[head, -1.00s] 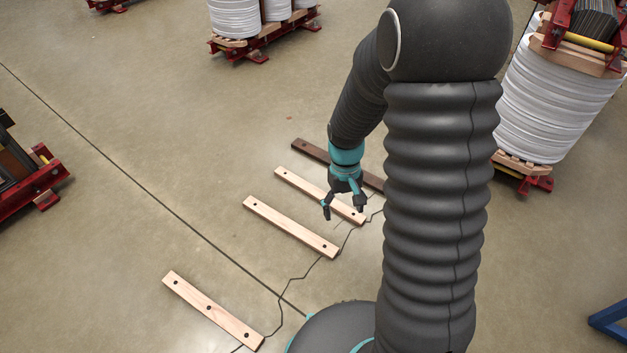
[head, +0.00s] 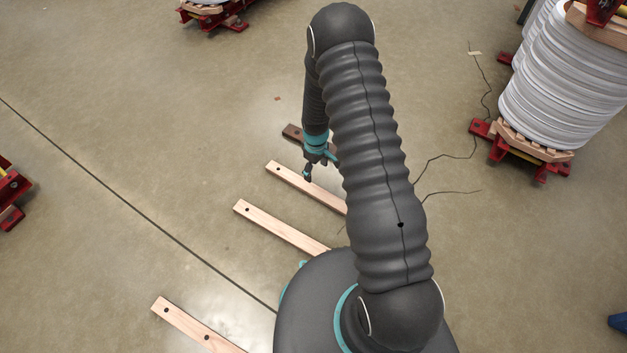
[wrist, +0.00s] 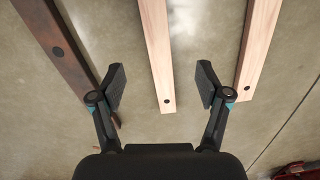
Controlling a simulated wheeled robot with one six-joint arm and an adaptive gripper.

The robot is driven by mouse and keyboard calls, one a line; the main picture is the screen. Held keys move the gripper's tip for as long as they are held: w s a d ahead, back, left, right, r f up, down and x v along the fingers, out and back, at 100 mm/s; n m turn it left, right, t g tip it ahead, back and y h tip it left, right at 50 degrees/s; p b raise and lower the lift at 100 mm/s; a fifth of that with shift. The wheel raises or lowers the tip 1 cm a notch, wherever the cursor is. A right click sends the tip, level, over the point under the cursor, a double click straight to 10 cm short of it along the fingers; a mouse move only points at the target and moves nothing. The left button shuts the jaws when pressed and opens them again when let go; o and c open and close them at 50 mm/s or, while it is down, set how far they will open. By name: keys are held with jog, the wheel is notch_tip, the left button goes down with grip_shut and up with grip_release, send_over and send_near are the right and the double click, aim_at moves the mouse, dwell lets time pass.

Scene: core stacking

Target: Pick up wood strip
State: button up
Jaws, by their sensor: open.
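Several wood strips lie on the floor, apart from one another. In the head view a dark brown strip (head: 292,132) is farthest, partly behind my arm. Then come a pale strip (head: 285,175), a second pale strip (head: 270,224) and a nearest pale strip (head: 190,322). My gripper (head: 314,170) hangs over the farthest pale strip. In the wrist view my gripper (wrist: 161,82) is open and empty. That pale strip (wrist: 157,50) shows between its fingers, with its holed end near. The dark strip (wrist: 62,50) is left and another pale strip (wrist: 258,45) is right.
Red-framed stands with white coils (head: 565,85) are at the right. Another red stand (head: 215,12) is at the top, and one (head: 12,190) at the left edge. The floor left of the strips is clear.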

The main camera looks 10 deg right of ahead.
jog(key=n, duration=0.1)
send_over(316, 191)
jog(key=f, duration=0.8)
jog(key=shift+w+f+b, duration=0.25)
jog(key=shift+f+b, duration=0.05)
jog(key=shift+f, duration=0.05)
jog(key=shift+s+d+f, duration=0.1)
jog(key=shift+f, duration=1.2)
jog(key=shift+s+f, duration=0.1)
jog(key=shift+f, duration=1.2)
grip_shut()
